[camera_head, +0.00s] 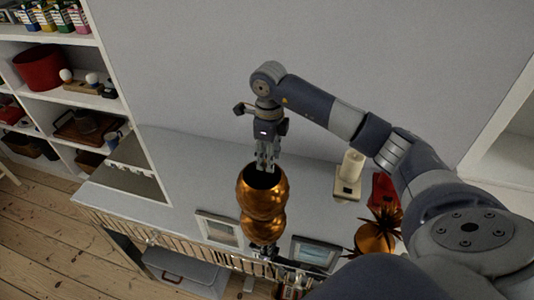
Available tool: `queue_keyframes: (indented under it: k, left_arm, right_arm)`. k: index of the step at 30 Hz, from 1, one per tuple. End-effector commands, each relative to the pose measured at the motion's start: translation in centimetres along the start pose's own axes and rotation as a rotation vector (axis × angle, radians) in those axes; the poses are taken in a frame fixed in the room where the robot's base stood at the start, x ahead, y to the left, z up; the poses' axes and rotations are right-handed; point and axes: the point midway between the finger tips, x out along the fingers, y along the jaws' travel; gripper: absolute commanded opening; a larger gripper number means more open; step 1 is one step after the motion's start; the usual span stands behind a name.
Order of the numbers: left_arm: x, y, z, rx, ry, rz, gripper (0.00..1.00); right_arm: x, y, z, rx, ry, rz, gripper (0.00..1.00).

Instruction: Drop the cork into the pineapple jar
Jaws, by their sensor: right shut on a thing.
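The pineapple jar (262,193) is a shiny gold-copper, bulging vessel with a dark open mouth, standing near the middle of the view. A second gold bulge shows directly below it; I cannot tell whether it is part of the jar or a reflection. My right gripper (267,160) points down, with its fingertips at the jar's mouth. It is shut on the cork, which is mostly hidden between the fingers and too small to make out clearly. A gold lid with spiky leaves (377,236) sits to the right of the jar.
A pale candle on a holder (349,175) and a red object (383,190) stand right of the jar. Two framed pictures (219,231) (317,252) lie near the jar. A white shelf unit (74,97) with many items stands left. The grey surface (190,165) left of the jar is clear.

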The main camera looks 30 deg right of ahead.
Motion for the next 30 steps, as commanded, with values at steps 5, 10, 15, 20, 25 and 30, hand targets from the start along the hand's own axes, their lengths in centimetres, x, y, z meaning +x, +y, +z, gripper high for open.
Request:
queue_keyframes:
  k: [5, 10, 15, 20, 25, 30]
  left_arm:
    - [1.6, 0.2, 1.2, 0.001, -0.013, 0.003, 0.40]
    - [2.2, -0.2, -1.6, 0.001, 0.028, -0.002, 0.40]
    - [2.1, -0.4, -3.6, 0.001, 0.059, -0.005, 0.40]
    - [2.2, -0.3, -2.9, 0.001, 0.047, -0.004, 0.40]
    - [2.2, -0.1, -1.3, 0.000, 0.023, -0.001, 0.40]
    - [2.2, -0.1, -0.9, -0.001, 0.018, -0.001, 0.40]
  right_arm:
    - [2.6, 0.1, 0.1, -0.002, -0.001, 0.001, 0.29]
    - [3.7, 0.1, 0.1, -0.003, -0.001, 0.001, 0.29]
    - [3.7, 0.0, 0.1, -0.003, -0.001, 0.000, 0.29]
    - [3.7, 0.0, 0.0, -0.003, -0.001, 0.000, 0.49]
    - [3.7, 0.0, 0.0, -0.003, -0.001, 0.000, 0.59]
    - [3.7, 0.0, 0.0, -0.003, -0.001, 0.000, 0.59]
